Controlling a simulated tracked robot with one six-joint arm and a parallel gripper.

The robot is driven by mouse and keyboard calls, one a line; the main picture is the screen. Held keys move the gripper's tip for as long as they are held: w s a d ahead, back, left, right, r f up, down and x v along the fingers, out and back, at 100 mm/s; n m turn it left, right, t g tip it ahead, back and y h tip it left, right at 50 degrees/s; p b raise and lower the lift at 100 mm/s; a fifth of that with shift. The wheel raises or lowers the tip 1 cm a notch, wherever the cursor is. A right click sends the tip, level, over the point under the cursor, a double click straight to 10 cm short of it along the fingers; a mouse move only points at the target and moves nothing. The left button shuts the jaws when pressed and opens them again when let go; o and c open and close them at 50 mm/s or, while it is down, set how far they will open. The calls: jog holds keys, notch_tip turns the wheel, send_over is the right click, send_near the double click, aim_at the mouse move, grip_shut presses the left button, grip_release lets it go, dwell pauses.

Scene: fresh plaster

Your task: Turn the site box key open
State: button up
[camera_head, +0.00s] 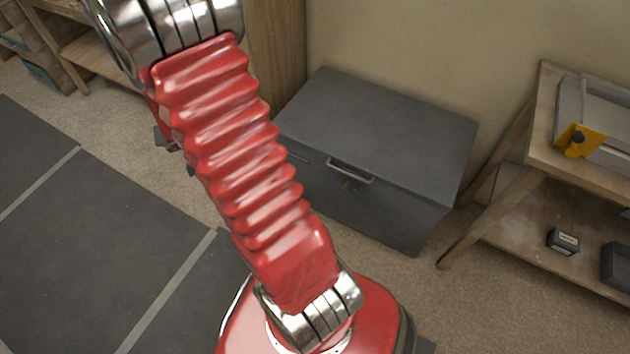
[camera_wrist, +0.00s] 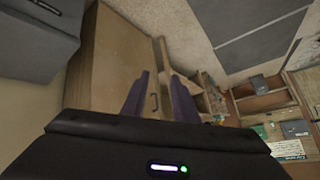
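The site box (camera_head: 400,125) is a dark grey metal chest with its lid shut, standing on the carpet against the wall in the head view. The key's exact angle is too small to tell. My red arm crosses in front of the box's left part. In the wrist view, my gripper (camera_wrist: 160,88) has its two fingers apart with nothing between them, facing a wooden cabinet. A dark grey box corner, seemingly the site box (camera_wrist: 35,40), shows at upper left; no key shows there.
A wooden workbench (camera_head: 545,140) stands right of the box, with a yellow-fronted tool (camera_head: 580,140) on top and small dark boxes on its lower shelf. A wooden cabinet (camera_wrist: 115,60) stands beside the box. Dark floor mats (camera_head: 100,230) lie at left; that floor is clear.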

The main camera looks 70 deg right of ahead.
jog(key=s+d+f+m+g+h, duration=0.1)
jog(key=s+d+f+m+h, duration=0.3)
jog(key=d+f, duration=0.65)
jog(key=m+g+h, duration=0.4)
jog(key=g+h, duration=0.1)
jog(key=g, duration=0.2)
send_near(345, 187)
jog(key=a, duration=0.2)
jog(key=shift+w+a+r, duration=0.1)
jog(key=shift+w+r, duration=0.25)
jog(key=x, duration=1.4)
jog(key=shift+s+a, duration=0.1)
jog(key=shift+s, duration=0.15)
jog(key=shift+c, duration=0.7)
